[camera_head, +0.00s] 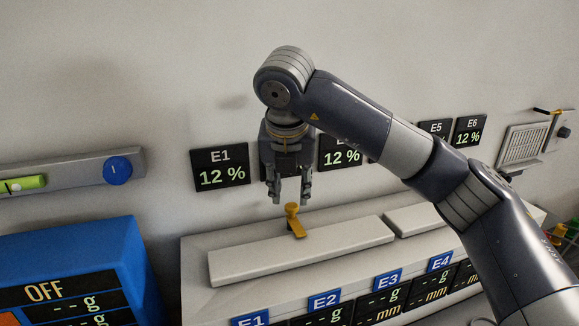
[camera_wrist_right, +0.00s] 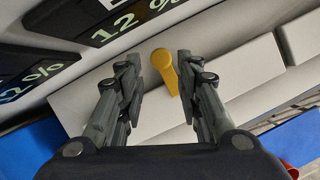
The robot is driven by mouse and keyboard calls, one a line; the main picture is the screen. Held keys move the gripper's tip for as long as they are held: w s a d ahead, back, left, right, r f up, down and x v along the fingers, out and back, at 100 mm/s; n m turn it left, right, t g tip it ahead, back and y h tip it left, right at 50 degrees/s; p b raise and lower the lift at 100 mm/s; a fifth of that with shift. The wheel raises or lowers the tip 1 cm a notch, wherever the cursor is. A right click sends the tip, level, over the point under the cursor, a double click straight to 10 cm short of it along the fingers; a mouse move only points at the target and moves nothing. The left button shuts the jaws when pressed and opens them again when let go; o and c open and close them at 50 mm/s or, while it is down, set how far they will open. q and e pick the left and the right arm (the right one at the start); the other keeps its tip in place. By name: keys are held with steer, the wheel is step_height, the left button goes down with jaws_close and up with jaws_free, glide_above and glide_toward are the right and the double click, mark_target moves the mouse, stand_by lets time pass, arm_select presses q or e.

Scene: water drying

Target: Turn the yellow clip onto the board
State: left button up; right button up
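The yellow clip (camera_head: 295,222) stands at the back edge of a long pale board (camera_head: 265,258) on the grey bench in the head view. Its arm reaches a short way over the board's back part. In the right wrist view the clip (camera_wrist_right: 165,70) lies between and ahead of the fingers, near the right finger. My right gripper (camera_head: 288,200) points down just above the clip, open and empty; its fingers also show apart in the wrist view (camera_wrist_right: 158,75). In these views I cannot see my left gripper.
A second pale board (camera_head: 420,217) lies to the right. Black percent displays (camera_head: 220,167) hang on the wall behind. A blue scale (camera_head: 70,265) stands at left, below a wall strip with a blue knob (camera_head: 117,170). Labelled readouts line the bench front.

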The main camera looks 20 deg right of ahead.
steer(key=d+v, duration=0.1)
steer(key=v, duration=0.6)
steer(key=shift+a, duration=0.45)
